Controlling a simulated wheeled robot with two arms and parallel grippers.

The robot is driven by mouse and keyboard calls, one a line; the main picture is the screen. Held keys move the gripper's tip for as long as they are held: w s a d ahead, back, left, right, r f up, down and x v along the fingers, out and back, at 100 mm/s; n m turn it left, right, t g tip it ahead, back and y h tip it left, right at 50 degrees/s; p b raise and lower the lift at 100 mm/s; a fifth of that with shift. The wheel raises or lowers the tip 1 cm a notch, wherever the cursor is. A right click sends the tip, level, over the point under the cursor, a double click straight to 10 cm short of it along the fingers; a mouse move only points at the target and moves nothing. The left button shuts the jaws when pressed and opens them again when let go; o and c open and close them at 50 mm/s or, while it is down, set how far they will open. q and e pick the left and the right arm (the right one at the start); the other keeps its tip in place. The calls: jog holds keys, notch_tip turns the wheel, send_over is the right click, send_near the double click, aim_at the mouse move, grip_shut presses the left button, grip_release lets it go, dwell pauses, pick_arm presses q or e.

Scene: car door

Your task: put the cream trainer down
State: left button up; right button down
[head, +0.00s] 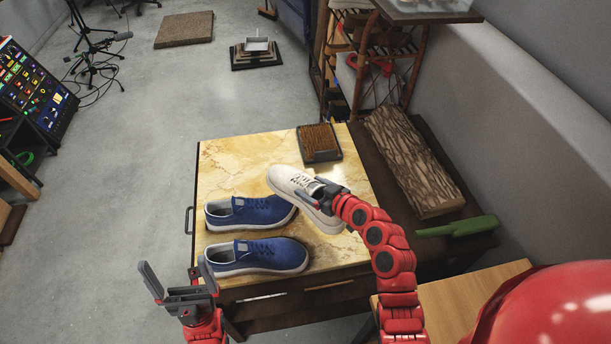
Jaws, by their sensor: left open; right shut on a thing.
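The cream trainer (291,184) is on the right of two blue trainers in the head view, over the marble-topped cabinet (232,158). My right gripper (322,194) is shut on its heel end, and the toe points to the upper left. I cannot tell whether its sole touches the top. One blue trainer (247,212) lies just left of it, and another blue trainer (258,256) lies nearer the front edge. My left gripper (178,280) is open and empty, off the cabinet's front left corner.
A brown brush-like block (320,143) sits at the back of the top. Right of the cabinet, a dark surface holds a bark-like slab (414,165) and a green object (459,227). The back left of the top is bare.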

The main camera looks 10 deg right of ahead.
aim_at(335, 227)
jog(key=s+d+f+m+h, duration=0.1)
jog(key=s+m+h, duration=0.1)
jog(key=s, duration=0.2)
jog(key=s+d+f+m+t+h, duration=0.1)
jog(key=s+d+m+h, duration=0.1)
jog(key=s, duration=0.3)
jog(key=s+d+f+m+h, duration=0.1)
jog(key=s+m+h, duration=0.1)
jog(key=s, duration=0.2)
jog(key=shift+s+d+f+t+h, duration=0.1)
jog(key=shift+s+d+t+h, duration=0.05)
jog(key=shift+s+t+h, duration=0.2)
jog(key=shift+f, duration=0.2)
